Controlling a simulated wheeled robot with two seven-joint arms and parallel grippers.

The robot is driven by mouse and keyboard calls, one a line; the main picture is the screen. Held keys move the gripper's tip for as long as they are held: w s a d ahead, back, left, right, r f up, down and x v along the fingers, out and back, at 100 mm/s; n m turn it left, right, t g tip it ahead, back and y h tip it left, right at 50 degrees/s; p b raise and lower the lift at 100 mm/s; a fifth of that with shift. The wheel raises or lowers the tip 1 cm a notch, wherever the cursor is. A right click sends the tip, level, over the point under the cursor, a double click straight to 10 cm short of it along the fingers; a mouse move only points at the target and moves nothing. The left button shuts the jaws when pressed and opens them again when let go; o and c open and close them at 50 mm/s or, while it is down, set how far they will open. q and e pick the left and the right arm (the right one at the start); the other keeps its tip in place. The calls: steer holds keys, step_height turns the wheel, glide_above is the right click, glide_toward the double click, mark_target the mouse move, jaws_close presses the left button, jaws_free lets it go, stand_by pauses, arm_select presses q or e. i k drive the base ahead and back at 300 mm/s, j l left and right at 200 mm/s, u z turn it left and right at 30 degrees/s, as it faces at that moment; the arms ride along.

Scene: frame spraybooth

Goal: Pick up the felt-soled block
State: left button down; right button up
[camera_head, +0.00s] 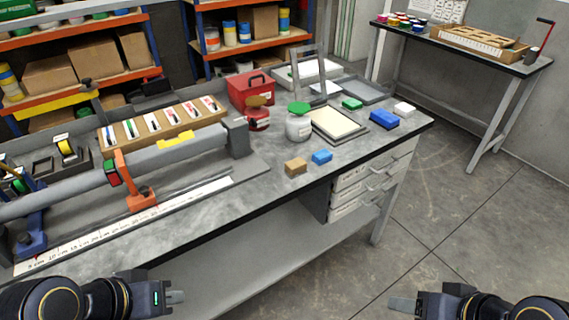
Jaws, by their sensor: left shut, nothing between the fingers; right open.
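Several small blocks lie on the grey workbench (215,211). A tan block (295,166) and a blue block (322,157) sit close together near the front edge. A larger blue block (384,119), a green block (351,103) and a white block (404,108) lie further right. I cannot make out a felt sole on any of them. My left gripper (176,297) is shut and empty at the bottom left, in front of the bench. My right gripper (402,303) is open and empty at the bottom right, over the floor. Both are well apart from the blocks.
A long clamp rail (188,151) fills the left side. Drawers (360,187) hang under the right end.

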mark_target(295, 168)
steer(key=i+u, duration=0.2)
steer(key=u, duration=0.15)
steer(key=i+l+u, duration=0.1)
steer(key=i+u, duration=0.25)
steer(key=i+l+u, duration=0.1)
steer(key=u, duration=0.25)
